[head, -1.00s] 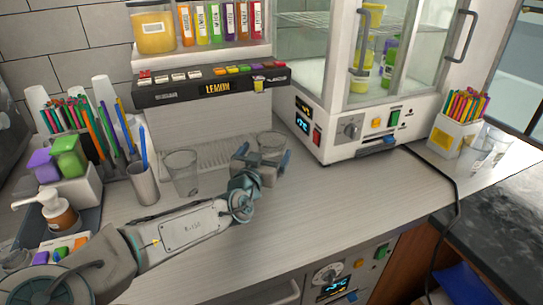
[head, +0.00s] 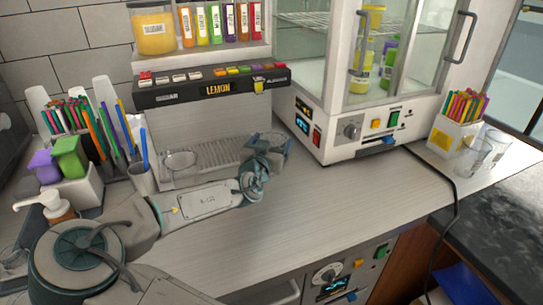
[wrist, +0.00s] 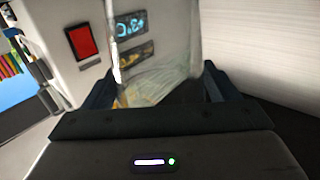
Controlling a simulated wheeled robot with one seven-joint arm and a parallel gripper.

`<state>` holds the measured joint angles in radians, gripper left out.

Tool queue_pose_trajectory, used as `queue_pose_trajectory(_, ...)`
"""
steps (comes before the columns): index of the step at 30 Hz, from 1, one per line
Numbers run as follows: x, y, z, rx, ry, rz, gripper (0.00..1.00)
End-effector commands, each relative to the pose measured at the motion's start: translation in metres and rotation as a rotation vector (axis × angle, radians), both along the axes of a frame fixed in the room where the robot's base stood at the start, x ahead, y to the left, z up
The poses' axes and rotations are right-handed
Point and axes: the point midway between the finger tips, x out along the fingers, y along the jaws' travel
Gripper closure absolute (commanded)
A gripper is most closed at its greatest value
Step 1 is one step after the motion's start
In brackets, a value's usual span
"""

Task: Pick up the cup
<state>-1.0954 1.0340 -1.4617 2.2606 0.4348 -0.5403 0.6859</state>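A clear cup (head: 272,138) stands on the counter in front of the drink dispenser, mostly hidden by my gripper (head: 270,150) in the head view. In the wrist view the clear cup (wrist: 160,75) lies between the two dark fingers of my gripper (wrist: 158,92). The fingers are spread, one on each side of the cup, with a narrow dark gap at its right. No firm contact shows. A second clear cup (head: 180,162) stands to the left, its lower part hidden behind my arm.
The drink dispenser (head: 210,88) is behind the cups. A white glass-fronted cabinet (head: 350,135) stands to the right. A straw holder (head: 455,137) and clear cups (head: 482,150) are at the far right. The front counter (head: 330,205) is clear.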

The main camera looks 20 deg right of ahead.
Motion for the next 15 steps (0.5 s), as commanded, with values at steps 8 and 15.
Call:
queue_pose_trajectory(8, -0.0002, 0.0001, 0.0001, 0.0, 0.0, 0.0, 0.5)
queue_pose_trajectory(15, -0.0002, 0.0001, 0.0014, 0.001, -0.001, 0.0, 0.5)
